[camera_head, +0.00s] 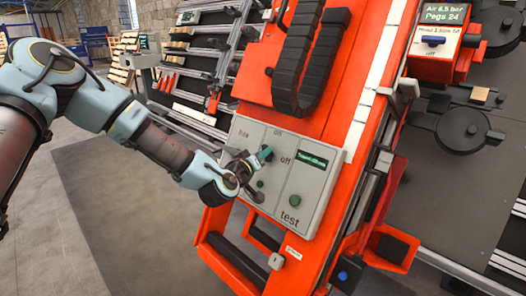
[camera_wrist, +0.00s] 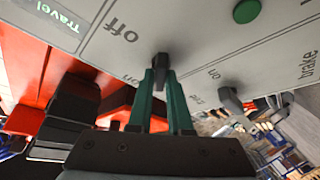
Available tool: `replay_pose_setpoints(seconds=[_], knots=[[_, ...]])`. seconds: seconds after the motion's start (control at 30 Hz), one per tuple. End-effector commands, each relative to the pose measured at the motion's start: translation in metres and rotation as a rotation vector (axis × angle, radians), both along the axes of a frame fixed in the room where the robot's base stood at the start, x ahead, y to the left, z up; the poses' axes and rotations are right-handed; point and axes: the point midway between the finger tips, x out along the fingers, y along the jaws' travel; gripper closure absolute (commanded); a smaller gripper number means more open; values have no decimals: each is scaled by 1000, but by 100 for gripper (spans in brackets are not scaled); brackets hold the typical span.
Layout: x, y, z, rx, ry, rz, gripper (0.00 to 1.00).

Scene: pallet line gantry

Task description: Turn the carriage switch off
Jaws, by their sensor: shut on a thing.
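The grey control panel (camera_head: 262,196) is fixed on an orange machine. My gripper (camera_head: 264,154) is at the panel's upper part, left of an "off" label. In the wrist view its green fingers (camera_wrist: 160,85) are closed on a small dark switch knob (camera_wrist: 160,60). This knob sits between an "off" label and a partly hidden "on" label. The fingers cover part of it, so I cannot tell which label it points to. No carriage name is readable beside it.
A second dark knob (camera_wrist: 230,101), by the "brake" and "on" labels, is close right of my fingers. A green button (camera_wrist: 246,11) and a Travel display (camera_head: 311,159) are on the panel. A black cable chain (camera_head: 297,62) hangs above. Open floor (camera_head: 130,220) lies left.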

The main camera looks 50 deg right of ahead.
Motion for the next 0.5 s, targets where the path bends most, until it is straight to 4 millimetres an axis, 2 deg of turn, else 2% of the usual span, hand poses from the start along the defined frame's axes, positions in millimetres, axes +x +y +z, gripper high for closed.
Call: replay_pose_setpoints(seconds=[0.5], knots=[[-1,0,5,26,428,228,100]])
